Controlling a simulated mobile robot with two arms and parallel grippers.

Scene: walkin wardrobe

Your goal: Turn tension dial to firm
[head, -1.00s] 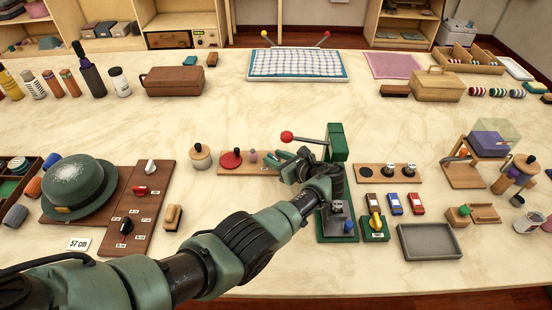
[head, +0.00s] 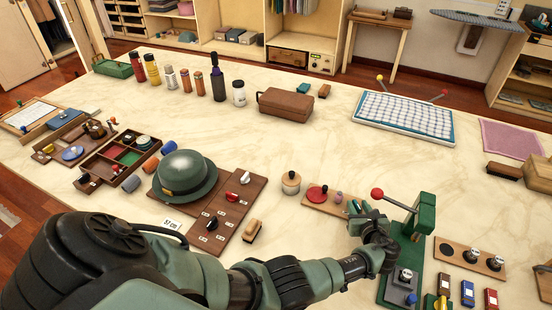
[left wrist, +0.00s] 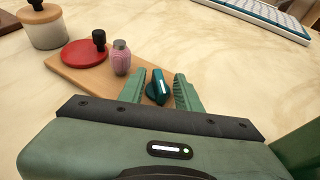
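A teal dial (left wrist: 158,88) with a pale pointer line stands at the near end of a wooden board (left wrist: 85,80), in the left wrist view. My left gripper (left wrist: 160,92) is open, with one finger on each side of the dial; I cannot tell whether either touches it. In the head view my left gripper (head: 368,222) is low over the board's right end and hides most of the dial. No firm marking is readable. My right gripper is not in view.
The board also carries a red disc (left wrist: 84,52) and a pink bottle-shaped piece (left wrist: 121,58). A green stand (head: 422,215) with a red-tipped lever (head: 377,194) is close right of my gripper.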

